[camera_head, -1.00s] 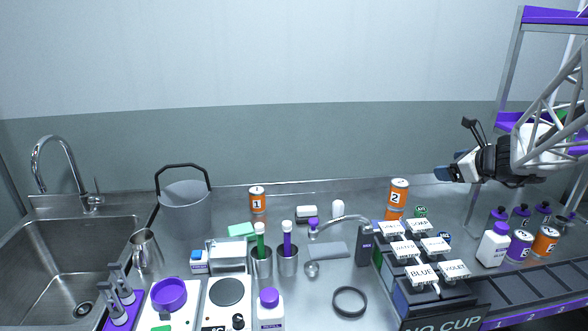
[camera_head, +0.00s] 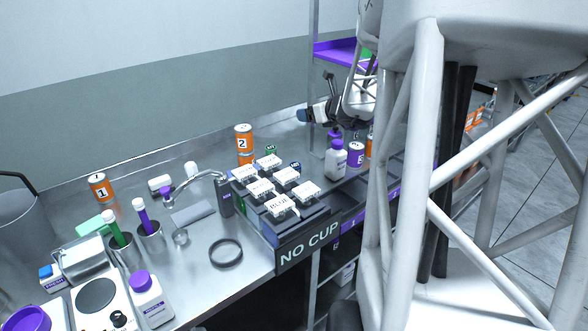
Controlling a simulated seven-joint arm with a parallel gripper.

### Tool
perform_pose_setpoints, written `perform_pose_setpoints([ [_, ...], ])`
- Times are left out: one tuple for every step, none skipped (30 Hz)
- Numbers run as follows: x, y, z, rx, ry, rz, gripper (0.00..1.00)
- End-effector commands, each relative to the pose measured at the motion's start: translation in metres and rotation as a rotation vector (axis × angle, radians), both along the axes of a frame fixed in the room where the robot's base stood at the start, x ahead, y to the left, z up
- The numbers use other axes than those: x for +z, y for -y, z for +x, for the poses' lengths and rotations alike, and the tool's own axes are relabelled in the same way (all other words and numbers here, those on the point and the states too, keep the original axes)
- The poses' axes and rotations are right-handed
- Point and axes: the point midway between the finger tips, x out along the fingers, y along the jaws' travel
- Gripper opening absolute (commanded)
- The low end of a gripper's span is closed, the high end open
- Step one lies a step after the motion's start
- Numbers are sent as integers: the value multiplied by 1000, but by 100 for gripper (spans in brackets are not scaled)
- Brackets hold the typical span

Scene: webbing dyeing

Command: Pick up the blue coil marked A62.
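A small blue round item (camera_head: 296,166) with a pale label sits behind the right side of the rack of white-lidded containers; it may be the coil, but its label is too small to read. A similar green item (camera_head: 271,151) with a label stands just left of it. My gripper (camera_head: 304,115) is in the air above the back of the counter, up and to the right of both, pointing left. It touches neither. Its fingers are too small to tell whether they are open or shut.
The black rack with white-lidded containers (camera_head: 279,207) and a NO CUP sign stands in front. Orange cans (camera_head: 244,139), a white bottle (camera_head: 336,160) and a purple-shelved stand (camera_head: 335,53) are nearby. A black ring (camera_head: 226,252) lies on the counter (camera_head: 200,270).

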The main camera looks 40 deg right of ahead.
Motion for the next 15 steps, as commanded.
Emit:
perform_pose_setpoints([
  [-11, 0, 0, 1, -2, 1, 78],
  [-19, 0, 0, 0, -2, 3, 78],
  [-30, -1, 0, 1, -2, 3, 78],
  [-37, -1, 0, 0, -2, 3, 78],
  [-47, -1, 0, 1, -3, 3, 78],
  [-58, -1, 0, 1, -2, 3, 78],
  [-67, -1, 0, 1, -3, 3, 78],
  [-77, -1, 0, 0, -3, 4, 78],
  [-90, -1, 0, 1, -4, 3, 78],
  [-99, -1, 0, 0, -3, 3, 78],
  [-111, -1, 0, 2, -4, 4, 78],
  [-125, -1, 0, 1, -3, 3, 78],
  [-136, -1, 0, 0, -4, 4, 78],
  [-146, -1, 0, 1, -4, 3, 78],
  [-159, -1, -1, 1, -3, 3, 78],
])
